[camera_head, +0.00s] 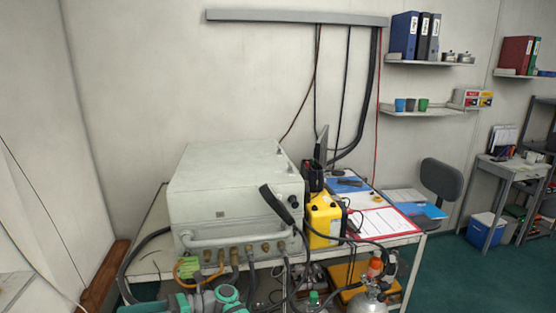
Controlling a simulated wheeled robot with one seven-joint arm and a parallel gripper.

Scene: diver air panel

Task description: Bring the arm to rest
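My gripper is not visible in the head view. Grey and teal rounded parts show at the bottom edge, left of centre; they look like arm links, but I cannot see fingers there. The diver air panel (222,180) is a large pale grey box on the table. It has a front rail, a row of brass fittings (236,253) with hoses, and a black lever-like handle (274,203) at its front right.
A yellow unit (323,220) stands right of the panel, beside a red-edged clipboard (380,223) on the table (150,238). A gas cylinder (370,301) stands in front. Hoses hang along the front edge. A chair (441,178) and green floor (450,275) lie to the right.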

